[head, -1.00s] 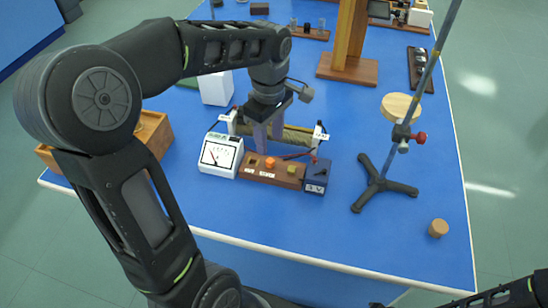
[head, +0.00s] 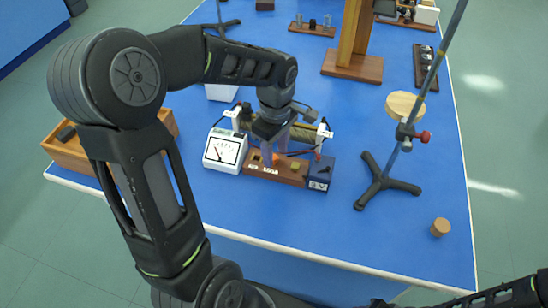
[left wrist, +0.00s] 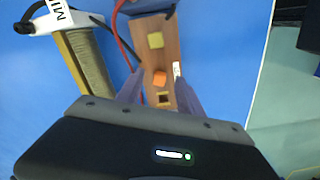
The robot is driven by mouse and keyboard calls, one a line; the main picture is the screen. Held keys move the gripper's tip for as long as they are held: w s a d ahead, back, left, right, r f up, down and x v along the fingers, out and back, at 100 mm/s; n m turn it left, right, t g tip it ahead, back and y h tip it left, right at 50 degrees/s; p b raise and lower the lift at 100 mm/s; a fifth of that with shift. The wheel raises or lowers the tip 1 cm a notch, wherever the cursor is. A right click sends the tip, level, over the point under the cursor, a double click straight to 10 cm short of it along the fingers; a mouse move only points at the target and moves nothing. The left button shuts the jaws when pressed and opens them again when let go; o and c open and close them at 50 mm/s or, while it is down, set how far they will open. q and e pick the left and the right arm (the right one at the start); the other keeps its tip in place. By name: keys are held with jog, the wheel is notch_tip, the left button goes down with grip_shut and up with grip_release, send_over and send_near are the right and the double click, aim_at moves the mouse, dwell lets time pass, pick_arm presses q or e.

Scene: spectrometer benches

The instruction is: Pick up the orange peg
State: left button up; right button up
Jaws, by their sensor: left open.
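The orange peg (left wrist: 160,78) stands in a brown wooden block (left wrist: 170,58), between a yellow-green peg (left wrist: 155,40) and an empty square hole (left wrist: 164,98). My left gripper (left wrist: 160,92) is open, with its two fingers on either side of the block near the orange peg. It does not hold the peg. In the head view my left gripper (head: 275,148) reaches down over the block (head: 273,172), and its fingers mostly hide the orange peg. My right gripper is not in view; only part of my right arm shows at the bottom right.
A white meter (head: 224,150) stands left of the block and a dark blue box (head: 321,174) stands at its right end. A wire-wound tube (head: 303,133) lies behind, with red and black leads close by. A tripod stand (head: 384,182) is farther right.

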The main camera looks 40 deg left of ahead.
pick_arm(q)
jog(key=shift+f, duration=0.85)
grip_shut()
dwell(0.3)
